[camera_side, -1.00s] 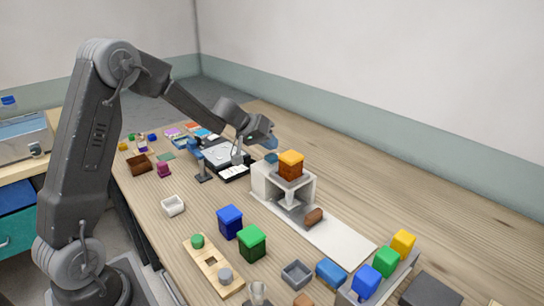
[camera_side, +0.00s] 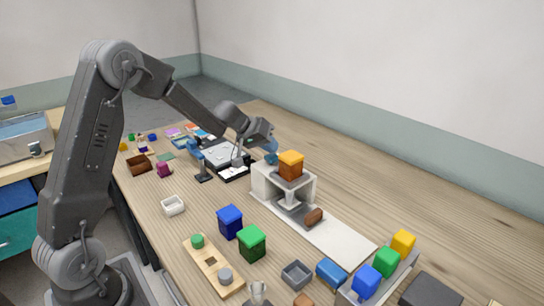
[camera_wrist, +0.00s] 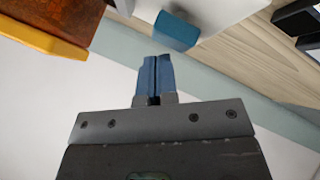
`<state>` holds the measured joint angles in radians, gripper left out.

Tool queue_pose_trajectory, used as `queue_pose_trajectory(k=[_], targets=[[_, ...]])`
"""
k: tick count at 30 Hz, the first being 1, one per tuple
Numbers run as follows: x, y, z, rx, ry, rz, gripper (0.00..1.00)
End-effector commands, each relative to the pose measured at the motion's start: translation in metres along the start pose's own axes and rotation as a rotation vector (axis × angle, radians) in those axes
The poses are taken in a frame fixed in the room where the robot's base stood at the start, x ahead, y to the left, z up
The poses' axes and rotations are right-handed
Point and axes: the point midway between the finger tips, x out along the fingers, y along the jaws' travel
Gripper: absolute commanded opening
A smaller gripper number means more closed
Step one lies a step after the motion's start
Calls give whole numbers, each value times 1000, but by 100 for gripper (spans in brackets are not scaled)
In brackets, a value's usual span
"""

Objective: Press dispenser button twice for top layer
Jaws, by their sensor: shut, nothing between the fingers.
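The dispenser (camera_side: 262,184) is a white block-shaped stand with an orange-topped brown box (camera_side: 290,165) on it. Its button, a blue-teal block (camera_side: 271,159), is on the left top edge, and it also shows in the wrist view (camera_wrist: 176,31). My gripper (camera_side: 270,146) is shut and empty, its blue fingers just above the button in the side view. In the wrist view my fingertips (camera_wrist: 156,58) point toward the button with a small gap in the picture. I cannot tell for sure whether they touch it.
A brown piece (camera_side: 314,216) lies on the white strip (camera_side: 340,240) before the dispenser. A blue box (camera_side: 229,221) and a green box (camera_side: 252,243) stand left of the strip.

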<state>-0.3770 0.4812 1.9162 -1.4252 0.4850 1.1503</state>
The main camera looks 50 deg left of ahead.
Motion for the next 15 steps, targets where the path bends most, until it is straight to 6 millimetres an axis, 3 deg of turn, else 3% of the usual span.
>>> queue_pose_trajectory(k=[15], targets=[[4, -3, 3, -1, -1, 0, 0]])
